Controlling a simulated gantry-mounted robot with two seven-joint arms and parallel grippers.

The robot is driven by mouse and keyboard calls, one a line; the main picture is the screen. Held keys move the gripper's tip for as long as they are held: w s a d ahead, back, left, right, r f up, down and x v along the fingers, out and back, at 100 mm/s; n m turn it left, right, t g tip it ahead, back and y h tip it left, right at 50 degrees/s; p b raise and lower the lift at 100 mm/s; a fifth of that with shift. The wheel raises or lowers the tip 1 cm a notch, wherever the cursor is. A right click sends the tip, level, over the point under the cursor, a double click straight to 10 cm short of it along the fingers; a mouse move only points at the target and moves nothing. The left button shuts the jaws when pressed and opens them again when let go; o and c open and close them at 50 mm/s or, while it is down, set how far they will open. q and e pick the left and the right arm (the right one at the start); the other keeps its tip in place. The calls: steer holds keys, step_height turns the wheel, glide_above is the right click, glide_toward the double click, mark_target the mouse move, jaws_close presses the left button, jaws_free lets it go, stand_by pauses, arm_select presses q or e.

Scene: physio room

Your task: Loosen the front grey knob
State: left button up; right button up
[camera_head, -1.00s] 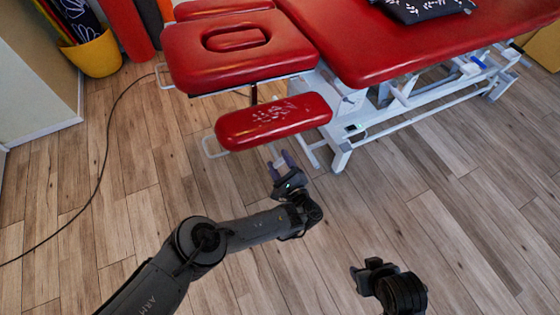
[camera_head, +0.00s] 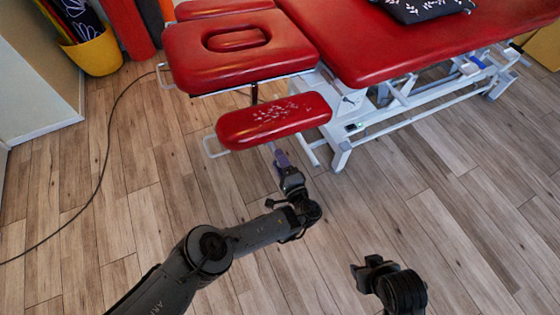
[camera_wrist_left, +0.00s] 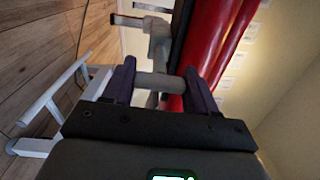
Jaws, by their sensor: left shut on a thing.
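The front grey knob (camera_wrist_left: 158,82) sits between the two purple-dark fingers of my left gripper (camera_wrist_left: 158,84) in the left wrist view. The gripper is shut on it. In the head view my left gripper (camera_head: 281,158) is just below the front edge of the small red armrest pad (camera_head: 272,121), and the knob there is mostly hidden by the fingers. My right gripper (camera_head: 364,275) hangs at the lower right, away from the table; its fingers are too unclear to judge.
The red treatment table (camera_head: 400,45) stands on a white metal frame (camera_head: 410,120). A black cable (camera_head: 105,160) crosses the wooden floor. A yellow bin (camera_head: 95,55) stands at upper left. The floor in front is clear.

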arm_select(q)
steer(key=shift+f+n, duration=0.1)
steer(key=shift+n, duration=0.2)
steer(key=o, duration=1.1)
steer(key=shift+a, duration=0.1)
steer(key=shift+c, duration=0.2)
steer(key=shift+s, duration=0.1)
